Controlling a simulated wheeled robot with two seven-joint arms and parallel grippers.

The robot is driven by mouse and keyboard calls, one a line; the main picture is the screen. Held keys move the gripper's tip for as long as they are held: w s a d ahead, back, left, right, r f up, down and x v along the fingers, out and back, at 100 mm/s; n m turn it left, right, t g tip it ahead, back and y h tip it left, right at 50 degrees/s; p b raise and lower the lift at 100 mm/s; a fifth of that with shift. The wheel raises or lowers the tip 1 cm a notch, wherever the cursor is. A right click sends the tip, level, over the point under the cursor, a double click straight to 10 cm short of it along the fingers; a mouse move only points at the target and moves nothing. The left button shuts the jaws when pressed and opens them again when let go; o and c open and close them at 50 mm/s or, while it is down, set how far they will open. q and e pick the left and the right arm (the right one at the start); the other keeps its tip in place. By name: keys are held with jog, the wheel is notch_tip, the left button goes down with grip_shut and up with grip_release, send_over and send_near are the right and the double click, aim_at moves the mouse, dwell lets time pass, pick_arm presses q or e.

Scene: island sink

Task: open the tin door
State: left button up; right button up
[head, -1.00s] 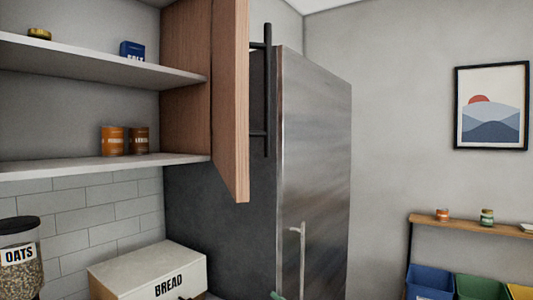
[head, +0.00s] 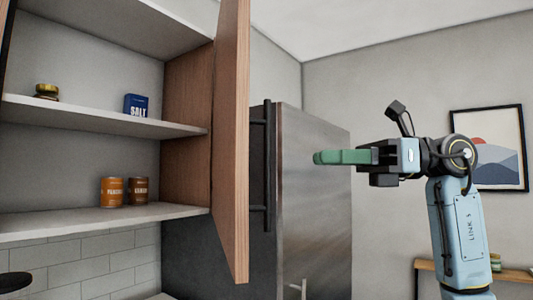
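The wooden cabinet door (head: 231,140) stands swung open at the right side of the wall cabinet, seen nearly edge-on. Its long black vertical handle (head: 268,165) is on the face turned to the right. An orange tin (head: 112,192) and a brown tin (head: 138,191) stand on the lower shelf. My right gripper (head: 318,157), with green fingers, is raised to the right of the handle and points left toward it. It appears apart from the handle. The fingers are seen side-on, so their gap is hidden. My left gripper is out of view.
A blue salt box (head: 136,105) and a small jar (head: 47,91) stand on the upper shelf (head: 100,115). A tall metal fridge (head: 315,215) stands behind the door. A wooden edge with a dark bar shows at the far left. A framed picture (head: 487,180) hangs at right.

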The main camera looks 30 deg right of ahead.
jog(key=p, duration=0.2)
send_over(266, 205)
jog(key=shift+w+d, duration=0.1)
jog(key=shift+w, duration=0.1)
grip_shut()
